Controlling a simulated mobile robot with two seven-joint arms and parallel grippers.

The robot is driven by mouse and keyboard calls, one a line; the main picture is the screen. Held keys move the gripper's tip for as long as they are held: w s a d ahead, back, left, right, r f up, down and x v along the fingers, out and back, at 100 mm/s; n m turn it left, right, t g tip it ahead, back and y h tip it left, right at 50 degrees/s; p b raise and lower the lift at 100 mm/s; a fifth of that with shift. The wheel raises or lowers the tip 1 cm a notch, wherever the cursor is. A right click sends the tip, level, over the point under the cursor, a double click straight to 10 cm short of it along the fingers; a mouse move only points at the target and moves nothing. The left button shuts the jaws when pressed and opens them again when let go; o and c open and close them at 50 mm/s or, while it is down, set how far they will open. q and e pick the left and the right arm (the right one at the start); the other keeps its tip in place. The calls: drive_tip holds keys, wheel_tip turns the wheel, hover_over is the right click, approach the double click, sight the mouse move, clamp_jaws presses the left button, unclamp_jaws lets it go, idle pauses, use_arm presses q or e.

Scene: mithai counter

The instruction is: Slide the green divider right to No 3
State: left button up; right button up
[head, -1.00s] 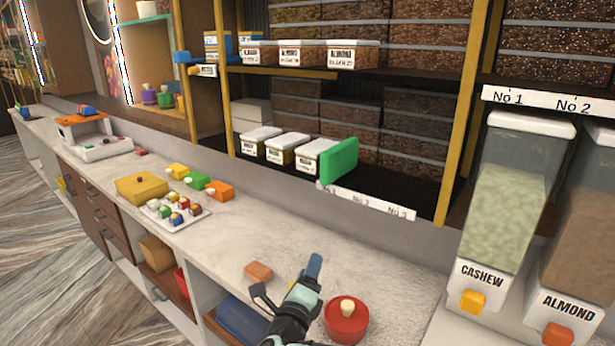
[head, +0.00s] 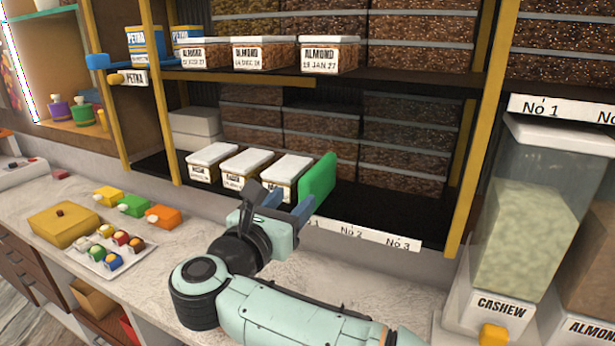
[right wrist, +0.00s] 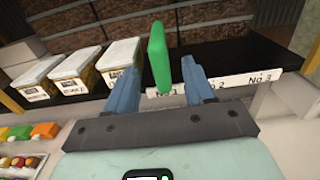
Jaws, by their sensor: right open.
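The green divider (head: 318,180) stands upright on the lower shelf, just right of a row of white-lidded boxes, near No 1. The number strip (head: 368,236) runs along the shelf edge, with No 2 and No 3 to the divider's right. My right gripper (head: 288,204) is open in front of the shelf edge, close to the divider. In the right wrist view the divider (right wrist: 158,55) appears between the two blue fingers (right wrist: 160,68), with a gap on each side. I cannot tell how far it reaches between them. My left gripper is not in view.
White-lidded boxes (head: 246,167) stand close left of the divider. The dark shelf (head: 385,215) is clear to its right, up to a yellow post (head: 470,180). Almond boxes (head: 328,55) sit on the shelf above. A cashew dispenser (head: 525,200) stands at the right.

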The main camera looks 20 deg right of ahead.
sight(303, 189)
drive_tip(key=p+x, duration=0.2)
drive_tip(key=x, duration=0.5)
drive_tip(key=shift+w+d+r, duration=0.1)
drive_tip(key=shift+w+d, duration=0.1)
drive_tip(key=shift+w, duration=0.2)
drive_tip(key=shift+w+d, duration=0.35)
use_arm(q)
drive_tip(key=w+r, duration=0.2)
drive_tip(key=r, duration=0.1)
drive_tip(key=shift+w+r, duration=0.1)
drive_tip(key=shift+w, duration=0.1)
use_arm(e)
drive_tip(key=shift+s, duration=0.1)
clamp_jaws()
